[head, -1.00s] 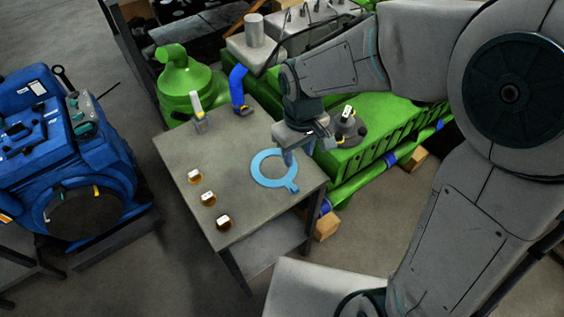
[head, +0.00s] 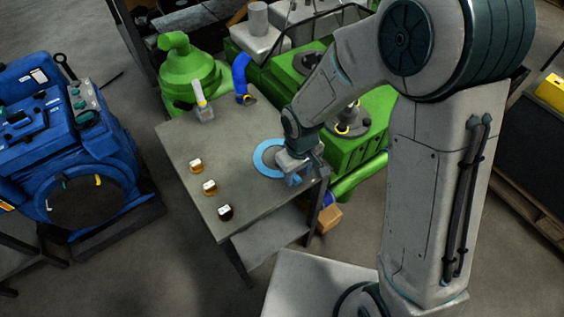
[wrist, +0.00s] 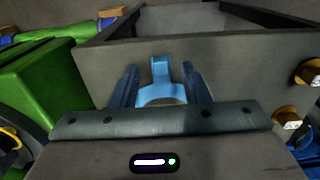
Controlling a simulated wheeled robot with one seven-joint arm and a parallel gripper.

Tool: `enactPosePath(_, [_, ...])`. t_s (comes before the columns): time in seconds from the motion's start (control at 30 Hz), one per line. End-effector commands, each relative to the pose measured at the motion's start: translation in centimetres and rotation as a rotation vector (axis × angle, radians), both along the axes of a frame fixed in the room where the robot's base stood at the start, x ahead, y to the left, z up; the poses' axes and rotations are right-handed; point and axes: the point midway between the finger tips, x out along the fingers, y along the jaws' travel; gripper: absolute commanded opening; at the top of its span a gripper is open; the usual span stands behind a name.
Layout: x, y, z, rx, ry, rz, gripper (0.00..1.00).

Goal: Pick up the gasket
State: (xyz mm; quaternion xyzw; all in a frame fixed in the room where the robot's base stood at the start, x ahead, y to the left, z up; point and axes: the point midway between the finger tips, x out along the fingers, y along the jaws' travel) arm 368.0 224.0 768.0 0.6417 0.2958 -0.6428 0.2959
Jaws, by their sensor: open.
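The gasket is a flat light blue ring (head: 262,163) with a tab, lying on the grey table (head: 235,205) near its right edge. My gripper (head: 293,181) is over the ring's right and front part and hides it and the tab in the head view. In the wrist view the gasket's tab (wrist: 160,68) stands between the two fingers of my gripper (wrist: 162,80), with part of the ring nearer the palm. The fingers are apart, with a gap on each side of the tab. I cannot tell how high the fingertips are above the table.
Three small brown-and-white pieces (head: 210,188) stand in a row on the table's left side. A grey fitting (head: 203,110) and a blue bent pipe (head: 240,78) are at the back. A green engine (head: 355,150) stands close beyond the table's right side.

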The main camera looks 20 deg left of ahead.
Motion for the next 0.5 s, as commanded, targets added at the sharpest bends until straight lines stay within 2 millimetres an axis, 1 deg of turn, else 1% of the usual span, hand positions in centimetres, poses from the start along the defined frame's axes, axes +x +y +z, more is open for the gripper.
enactPosePath(0.03, [-0.07, 0.06, -0.72, -0.001, 0.002, 0.002, 0.42])
enactPosePath(0.13, [-0.05, 0.08, -1.4, 0.001, 0.001, 0.002, 0.42])
enactPosePath(0.37, [-0.02, 0.09, -1.51, 0.001, -0.001, 0.001, 0.42])
enactPosePath(0.4, [-0.01, 0.08, -1.5, 0.001, -0.001, 0.001, 0.36])
enactPosePath(0.47, [-0.01, 0.08, -1.5, 0.001, -0.001, 0.001, 0.2])
enactPosePath(0.5, [-0.01, 0.08, -1.5, 0.001, -0.001, 0.001, 0.08])
